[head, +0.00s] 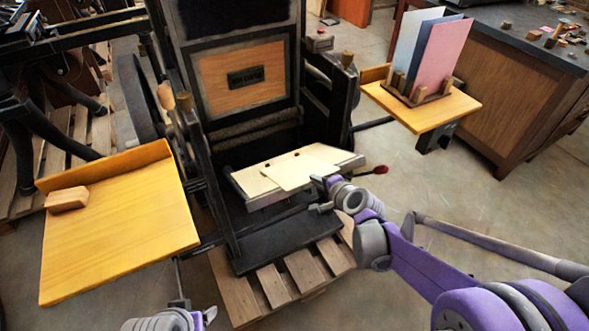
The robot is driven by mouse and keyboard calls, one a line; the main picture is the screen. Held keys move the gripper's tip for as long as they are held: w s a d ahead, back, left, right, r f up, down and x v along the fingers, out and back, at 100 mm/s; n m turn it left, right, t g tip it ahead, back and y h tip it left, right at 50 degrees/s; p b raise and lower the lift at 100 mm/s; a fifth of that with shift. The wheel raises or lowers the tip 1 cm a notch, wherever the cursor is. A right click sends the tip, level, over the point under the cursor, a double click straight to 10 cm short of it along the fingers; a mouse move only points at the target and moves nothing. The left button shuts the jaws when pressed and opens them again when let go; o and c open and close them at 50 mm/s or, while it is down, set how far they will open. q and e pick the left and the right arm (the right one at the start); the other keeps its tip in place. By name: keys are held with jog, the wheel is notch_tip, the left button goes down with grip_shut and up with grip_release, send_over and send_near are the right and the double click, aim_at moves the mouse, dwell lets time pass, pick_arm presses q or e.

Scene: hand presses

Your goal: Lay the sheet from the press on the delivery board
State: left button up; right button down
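A cream sheet (292,172) lies askew on the pale bed (249,184) of the black press, at the middle of the head view. My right gripper (318,195) is at the sheet's near right edge, its two fingertips apart; whether one touches the sheet I cannot tell. My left gripper (194,308) is at the bottom edge, low in front of the left board, with its fingers apart and nothing seen between them. The yellow board on the left (125,228), which looks like the delivery board, has a raised back edge and is bare apart from a wooden block (67,199).
A yellow board on the right (424,111) carries a rack of blue and pink sheets (440,55). A wooden cabinet (512,80) stands at right. A pallet (283,281) lies beneath the press.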

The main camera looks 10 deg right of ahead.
jog(key=s+d+r+p, duration=0.1)
jog(key=s+r+p, duration=0.3)
jog(key=r, duration=0.1)
jog(key=shift+d+r, duration=0.25)
jog(key=shift+r, duration=0.05)
dwell(0.4)
dwell(1.3)
